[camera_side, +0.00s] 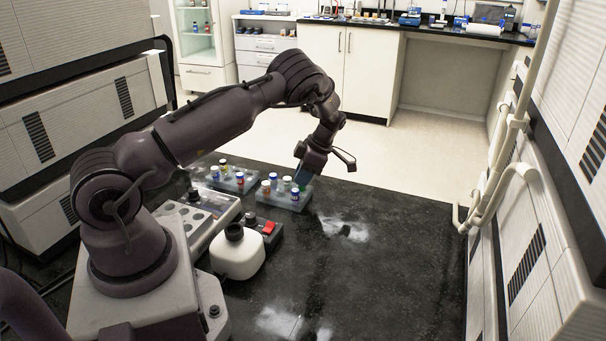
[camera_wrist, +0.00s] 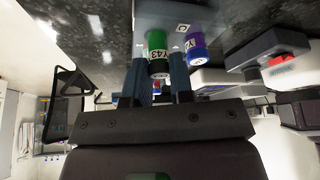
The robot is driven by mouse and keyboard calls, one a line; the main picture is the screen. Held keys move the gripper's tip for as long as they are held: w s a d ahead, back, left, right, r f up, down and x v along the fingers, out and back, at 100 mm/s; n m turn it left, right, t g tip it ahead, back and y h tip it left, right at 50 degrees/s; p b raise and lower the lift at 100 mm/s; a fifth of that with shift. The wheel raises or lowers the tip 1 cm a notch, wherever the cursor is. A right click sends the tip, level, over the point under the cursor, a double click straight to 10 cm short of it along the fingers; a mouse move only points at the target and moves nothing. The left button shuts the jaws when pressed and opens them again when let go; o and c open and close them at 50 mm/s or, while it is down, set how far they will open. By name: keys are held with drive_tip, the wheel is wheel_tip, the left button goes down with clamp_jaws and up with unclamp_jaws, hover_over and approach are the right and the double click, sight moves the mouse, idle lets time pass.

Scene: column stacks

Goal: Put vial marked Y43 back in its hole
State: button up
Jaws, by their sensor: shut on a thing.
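The vial marked Y43 (camera_wrist: 158,52) has a green band and a white label in the wrist view. My gripper (camera_wrist: 158,68) is shut on it, with one finger on each side. In the side view my gripper (camera_side: 302,178) points down at the right end of the nearer vial rack (camera_side: 290,203). A purple and blue vial (camera_wrist: 195,48) stands close beside Y43. Part of the pale rack (camera_wrist: 165,18) shows beyond both vials. Y43's far end is hard to make out, so I cannot tell whether it is in a hole.
A second rack (camera_side: 236,186) with vials stands left of the nearer rack. The black bench (camera_side: 390,260) is mostly clear at right.

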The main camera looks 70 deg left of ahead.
drive_tip(key=shift+f, duration=0.2)
drive_tip(key=shift+f, duration=0.35)
idle(0.4)
drive_tip(key=o, duration=1.2)
drive_tip(key=shift+f, duration=0.1)
drive_tip(key=shift+d, duration=0.1)
drive_tip(key=shift+r, duration=3.05)
